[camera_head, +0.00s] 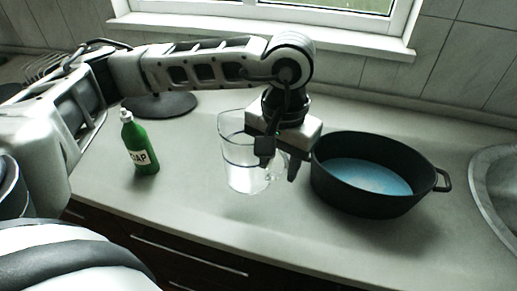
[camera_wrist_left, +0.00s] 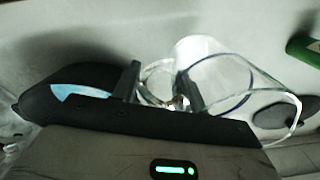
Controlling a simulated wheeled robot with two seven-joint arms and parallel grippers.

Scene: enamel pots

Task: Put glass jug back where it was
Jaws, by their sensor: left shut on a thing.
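The clear glass jug (camera_head: 235,152) is above or on the grey counter, left of the black pot. It looks upright; whether its base touches the counter is unclear. My left gripper (camera_head: 279,168) comes down from above at the jug's right side and is shut on its handle. In the left wrist view, the fingers of my left gripper (camera_wrist_left: 160,88) close around the handle, and the jug's body (camera_wrist_left: 222,75) lies to their right. My right gripper is not in view.
The black pot (camera_head: 330,190) with blue contents stands close right of my gripper. A green soap bottle (camera_head: 142,150) stands left of the jug, with a dark round disc (camera_head: 160,106) behind it. A sink (camera_head: 480,190) is at far right. The counter (camera_head: 190,195) front is clear.

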